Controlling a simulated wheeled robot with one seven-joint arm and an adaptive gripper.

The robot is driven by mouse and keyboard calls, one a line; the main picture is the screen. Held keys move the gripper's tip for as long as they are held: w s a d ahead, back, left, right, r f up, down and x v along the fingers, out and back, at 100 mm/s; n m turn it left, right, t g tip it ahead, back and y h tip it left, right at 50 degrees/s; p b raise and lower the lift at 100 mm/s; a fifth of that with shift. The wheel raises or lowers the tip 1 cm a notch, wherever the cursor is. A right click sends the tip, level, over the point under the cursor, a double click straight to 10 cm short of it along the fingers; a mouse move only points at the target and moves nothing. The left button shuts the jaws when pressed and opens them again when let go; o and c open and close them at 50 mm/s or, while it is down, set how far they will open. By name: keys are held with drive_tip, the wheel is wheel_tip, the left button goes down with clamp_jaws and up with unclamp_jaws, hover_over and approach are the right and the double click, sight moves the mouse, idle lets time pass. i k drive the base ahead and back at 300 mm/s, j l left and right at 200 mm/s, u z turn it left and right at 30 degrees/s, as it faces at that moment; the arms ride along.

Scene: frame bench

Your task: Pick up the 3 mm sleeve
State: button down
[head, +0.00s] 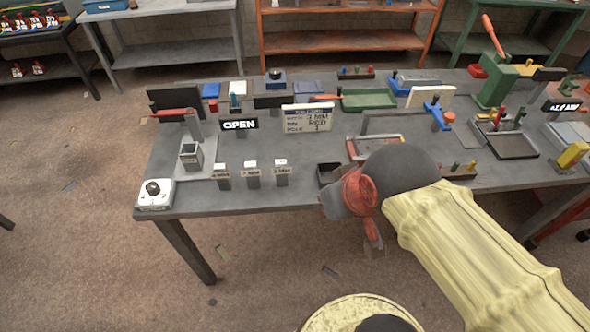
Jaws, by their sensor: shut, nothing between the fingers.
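Three small grey holders with white tops and labels stand in a row near the front edge of the bench: left (222,176), middle (251,174) and right (281,173). Their labels are too small to read surely, so I cannot tell which one is for the 3 mm sleeve.
A dark open bin (329,173) sits beside my wrist. A white box with a black knob (155,194) stands at the front left corner. An "OPEN" sign (239,125) stands behind the holders. Fixtures crowd the bench's right side; the front strip (250,200) is clear.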

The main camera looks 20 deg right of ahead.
sight(281, 171)
drive_tip(key=i+j+z, duration=0.15)
drive_tip(key=j, duration=0.45)
drive_tip(key=i+j+z, duration=0.15)
drive_tip(key=j, duration=0.45)
drive_tip(key=i+j+z, duration=0.2)
drive_tip(key=j, duration=0.45)
drive_tip(key=j+z, duration=0.15)
drive_tip(key=j, duration=0.5)
